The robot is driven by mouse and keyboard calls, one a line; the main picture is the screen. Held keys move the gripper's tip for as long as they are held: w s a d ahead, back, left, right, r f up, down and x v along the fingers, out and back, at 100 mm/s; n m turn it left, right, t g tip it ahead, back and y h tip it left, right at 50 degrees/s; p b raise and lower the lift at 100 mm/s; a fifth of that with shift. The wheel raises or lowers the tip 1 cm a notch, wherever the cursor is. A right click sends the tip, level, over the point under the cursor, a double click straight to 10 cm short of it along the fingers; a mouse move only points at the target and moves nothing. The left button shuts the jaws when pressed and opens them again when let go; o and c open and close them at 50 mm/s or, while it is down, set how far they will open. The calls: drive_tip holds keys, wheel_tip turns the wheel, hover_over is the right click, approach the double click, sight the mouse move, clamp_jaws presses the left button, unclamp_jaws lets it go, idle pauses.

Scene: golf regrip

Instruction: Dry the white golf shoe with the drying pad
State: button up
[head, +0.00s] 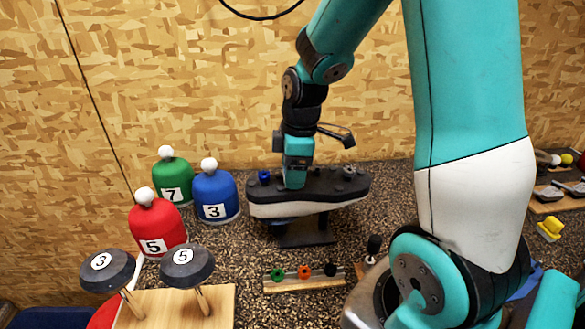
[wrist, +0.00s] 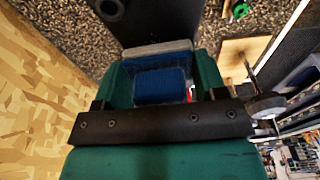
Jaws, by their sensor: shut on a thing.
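The white golf shoe (head: 312,207) sits sole up on a dark stand (head: 306,232) in the head view. Its black sole faces up with studs, and a blue one is at the left end. My gripper (head: 295,184) points down over the left-middle of the sole. In the wrist view my gripper (wrist: 160,72) is shut on a blue block with a grey edge, which looks like the drying pad (wrist: 158,87). The dark sole (wrist: 155,20) lies just beyond the pad. I cannot tell whether the pad touches it. In the head view the pad is hidden by my gripper.
Green (head: 172,180), blue (head: 216,196) and red (head: 157,226) numbered covers stand at the left. Two club heads (head: 187,266) on pegs are in front of them. A rack with coloured rings (head: 304,273) lies before the stand. A yellow item (head: 549,229) is at far right.

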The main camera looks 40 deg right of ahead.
drive_tip(key=shift+f+b, duration=0.3)
drive_tip(key=shift+f, duration=0.15)
